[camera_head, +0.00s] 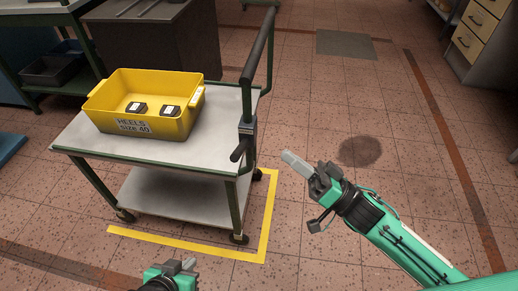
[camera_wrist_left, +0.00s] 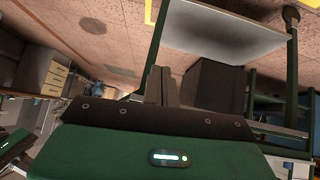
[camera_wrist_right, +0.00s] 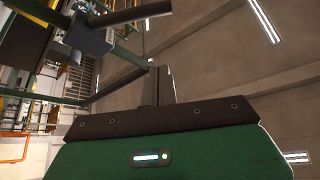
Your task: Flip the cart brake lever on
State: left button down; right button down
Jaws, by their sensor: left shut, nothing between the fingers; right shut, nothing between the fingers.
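The cart (camera_head: 130,150) has a pale top, a lower shelf and green legs. Its dark push handle (camera_head: 258,45) rises at the right end. A grey bracket (camera_head: 247,130) sits on the handle post, with a short dark brake lever (camera_head: 239,151) angled down to the left from it. My right gripper (camera_head: 290,158) is shut and empty, to the right of the lever and apart from it. The bracket also shows in the right wrist view (camera_wrist_right: 88,38). My left gripper (camera_head: 187,265) is shut and empty at the bottom edge, in front of the cart.
A yellow bin (camera_head: 112,122) labelled "HEELS SIZE 40" holds dark blocks on the cart top. Yellow floor tape (camera_head: 190,247) borders the cart's front and right side. A drawer cabinet (camera_head: 478,35) stands at the upper right.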

aim_at(241, 149)
jog(key=x, duration=1)
pick_arm(q)
jog(key=shift+w+d+t+h+b, duration=0.45)
jog(key=shift+d+t, duration=0.15)
jog(key=shift+d, duration=0.2)
pick_arm(e)
jog(key=shift+s+a+f, duration=0.3)
jog(key=shift+s+f, duration=0.15)
jog(key=shift+f, duration=0.35)
jog(key=shift+s+a+f, duration=0.25)
jog(key=shift+s+f, duration=0.25)
jog(key=shift+f, duration=0.35)
pick_arm(q)
jog(key=shift+w+d, duration=0.1)
pick_arm(e)
jog(key=shift+f, duration=0.15)
